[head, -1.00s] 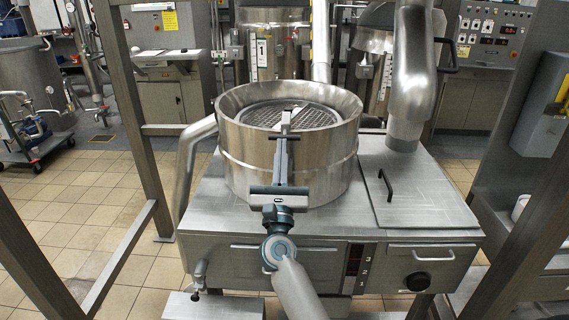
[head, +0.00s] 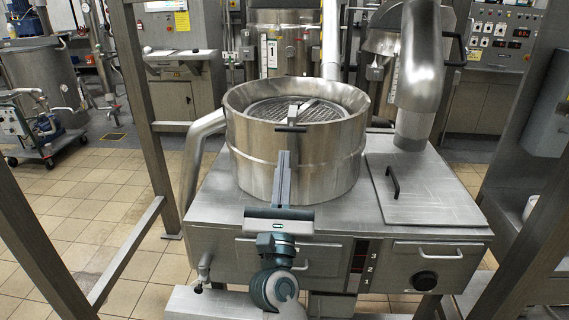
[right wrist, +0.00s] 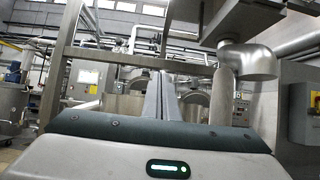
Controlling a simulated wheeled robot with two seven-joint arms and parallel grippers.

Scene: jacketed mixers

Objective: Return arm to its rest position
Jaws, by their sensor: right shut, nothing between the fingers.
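My right gripper (head: 282,156) is in front of the round steel mixing vessel (head: 255,158), with its two long grey fingers pressed together and pointing up and away. It is shut and empty. In the right wrist view the shut fingers (right wrist: 167,88) stand up from behind the dark gripper body. The fingers overlap the vessel's front wall in the head view, and I cannot tell how wide the gap is. My left gripper is not in view.
The vessel stands on a steel cabinet (head: 225,212) with a flat lid and handle (head: 393,183) at right. Metal frame posts rise at left (head: 148,125) and right (head: 535,215). A thick steel pipe (head: 420,65) stands behind.

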